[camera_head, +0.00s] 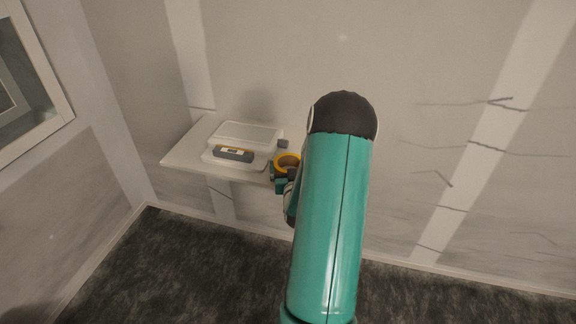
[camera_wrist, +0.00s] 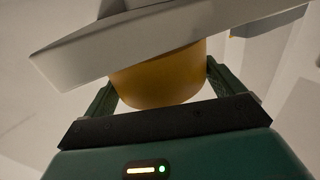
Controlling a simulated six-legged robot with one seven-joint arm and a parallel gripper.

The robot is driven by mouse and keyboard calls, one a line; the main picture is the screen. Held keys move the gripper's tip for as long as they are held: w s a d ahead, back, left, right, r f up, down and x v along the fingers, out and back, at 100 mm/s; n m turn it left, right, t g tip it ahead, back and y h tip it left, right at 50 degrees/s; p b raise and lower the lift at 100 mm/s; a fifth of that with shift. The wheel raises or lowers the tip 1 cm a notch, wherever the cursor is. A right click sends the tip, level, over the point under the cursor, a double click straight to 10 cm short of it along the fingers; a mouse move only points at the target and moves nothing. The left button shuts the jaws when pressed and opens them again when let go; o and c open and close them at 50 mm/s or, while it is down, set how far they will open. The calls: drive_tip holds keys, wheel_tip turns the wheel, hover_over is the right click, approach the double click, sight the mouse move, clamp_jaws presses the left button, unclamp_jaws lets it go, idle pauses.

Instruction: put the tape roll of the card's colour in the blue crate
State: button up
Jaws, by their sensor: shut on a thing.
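A yellow-orange tape roll (camera_head: 288,158) with a brown inside is at the right end of a wall shelf. My gripper (camera_head: 282,172) is shut on it; in the wrist view the roll (camera_wrist: 158,78) sits between the two dark green fingers. A pale slab crosses in front of the roll's upper part there and hides it. I cannot tell whether the roll touches the shelf. No blue crate shows in either view, and I cannot make out a colour card for certain.
The pale shelf (camera_head: 185,158) carries a white flat-topped device (camera_head: 245,134) with a dark grey front panel (camera_head: 233,154) bearing a small yellow mark. A small grey block (camera_head: 283,143) is beside it. A framed window is at the left. My teal arm hides the shelf's right side.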

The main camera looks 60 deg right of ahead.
drive_tip(key=shift+f, duration=0.3)
drive_tip(key=shift+s+r, duration=0.1)
drive_tip(key=shift+s, duration=0.1)
drive_tip(key=shift+w, duration=0.25)
drive_tip(key=shift+s+a, duration=0.1)
drive_tip(key=shift+s, duration=0.05)
drive_tip(key=shift+f, duration=0.2)
drive_tip(key=o, duration=0.7)
drive_tip(key=v, duration=1.2)
